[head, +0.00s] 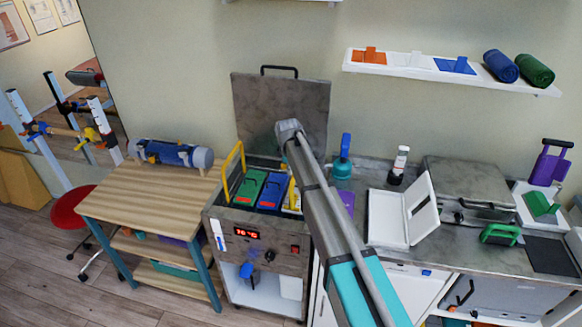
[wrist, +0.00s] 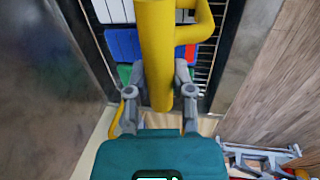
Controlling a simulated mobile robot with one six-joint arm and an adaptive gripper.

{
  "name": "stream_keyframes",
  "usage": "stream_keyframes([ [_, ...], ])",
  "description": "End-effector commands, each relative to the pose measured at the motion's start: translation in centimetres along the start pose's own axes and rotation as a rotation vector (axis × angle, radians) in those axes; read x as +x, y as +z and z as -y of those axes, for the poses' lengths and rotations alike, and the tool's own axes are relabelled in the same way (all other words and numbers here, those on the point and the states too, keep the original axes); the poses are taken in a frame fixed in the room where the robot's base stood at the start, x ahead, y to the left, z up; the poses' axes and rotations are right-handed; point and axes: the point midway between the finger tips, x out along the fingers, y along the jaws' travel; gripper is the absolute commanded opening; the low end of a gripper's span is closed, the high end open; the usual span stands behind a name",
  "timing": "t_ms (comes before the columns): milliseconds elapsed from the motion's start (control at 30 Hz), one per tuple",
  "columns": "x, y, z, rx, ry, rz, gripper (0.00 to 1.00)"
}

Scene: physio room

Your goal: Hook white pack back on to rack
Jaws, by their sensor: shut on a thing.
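In the wrist view my gripper (wrist: 160,98) is shut on a thick yellow bar (wrist: 156,50), with one finger on each side near its rounded end. A side loop joins the bar at upper right. The white pack (wrist: 112,10) is below and beyond the bar at the top, partly covered. I cannot tell whether the bar belongs to it. In the head view the white pack (head: 292,201) shows as a sliver with yellow beside my arm, at the right of the open heating unit (head: 258,262). My arm hides the gripper there.
A green pack (head: 249,187) and a blue pack (head: 273,191) sit inside the unit, left of the white one. A yellow handle (head: 242,160) stands up at its left side. The raised lid (head: 290,100) is behind. A wooden table (head: 150,188) is at left; the counter at right is cluttered.

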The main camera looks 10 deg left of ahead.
Motion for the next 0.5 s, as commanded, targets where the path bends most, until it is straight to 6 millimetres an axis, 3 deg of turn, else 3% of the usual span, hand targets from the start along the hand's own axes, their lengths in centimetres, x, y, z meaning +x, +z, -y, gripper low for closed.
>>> stream_keyframes([
  [500, -0.17, -0.01, 0.90, 0.000, 0.000, 0.000, 0.00],
])
